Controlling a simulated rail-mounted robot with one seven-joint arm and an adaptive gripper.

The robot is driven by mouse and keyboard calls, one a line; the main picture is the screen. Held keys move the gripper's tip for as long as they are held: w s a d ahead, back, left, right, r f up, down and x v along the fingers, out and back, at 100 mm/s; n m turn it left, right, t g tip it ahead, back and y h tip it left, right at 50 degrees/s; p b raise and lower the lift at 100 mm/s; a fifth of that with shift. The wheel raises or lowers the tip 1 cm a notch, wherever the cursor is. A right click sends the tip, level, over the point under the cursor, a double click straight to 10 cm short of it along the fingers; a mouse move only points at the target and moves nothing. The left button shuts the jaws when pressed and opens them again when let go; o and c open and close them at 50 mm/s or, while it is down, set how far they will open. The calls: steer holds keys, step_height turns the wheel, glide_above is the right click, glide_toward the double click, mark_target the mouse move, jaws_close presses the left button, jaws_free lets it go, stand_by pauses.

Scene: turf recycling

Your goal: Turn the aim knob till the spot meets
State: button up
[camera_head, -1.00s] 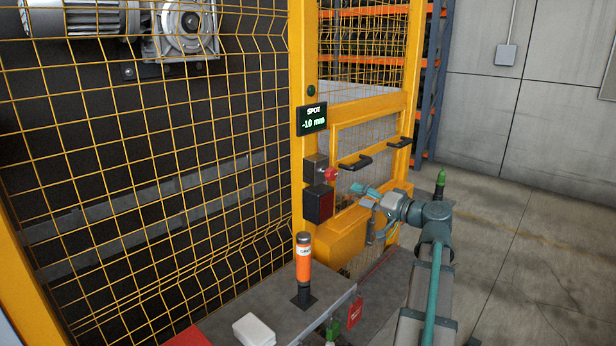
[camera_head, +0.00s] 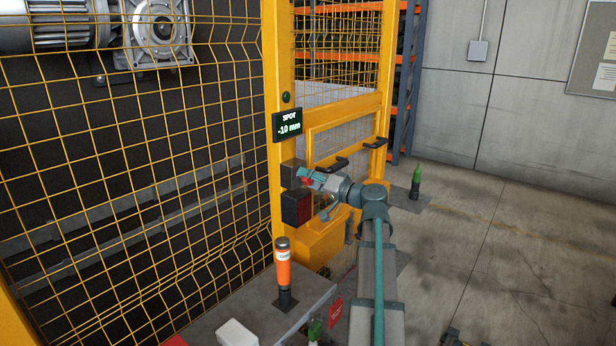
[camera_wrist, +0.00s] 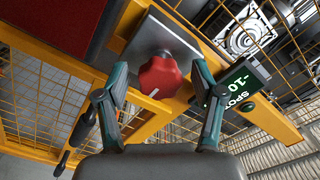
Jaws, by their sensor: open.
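The red lobed aim knob (camera_wrist: 160,77) sits on a grey box in the wrist view, with a pale mark on its face. In the head view the knob (camera_head: 306,181) is partly hidden by my gripper (camera_head: 310,178), and the grey box (camera_head: 291,173) is on the yellow post. In the wrist view my gripper (camera_wrist: 159,92) is open, with one finger on each side of the knob; I cannot tell whether they touch it. The spot display (camera_head: 287,124) reads -10 mm and also shows in the wrist view (camera_wrist: 238,88).
A dark box with a red face (camera_head: 297,206) is just below the knob. Black handles (camera_head: 331,165) stick out from the yellow gate to the right. Yellow mesh fills the left.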

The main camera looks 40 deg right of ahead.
steer(key=shift+w+a, duration=0.1)
steer(key=shift+w, duration=0.2)
steer(key=c, duration=1.2)
steer(key=shift+o, duration=0.2)
steer(key=shift+f+m+b, duration=0.1)
steer(key=shift+m+b, duration=0.55)
steer(key=shift+m, duration=0.35)
steer(key=m, duration=0.3)
steer(key=o, duration=1.2)
steer(key=shift+c, duration=0.2)
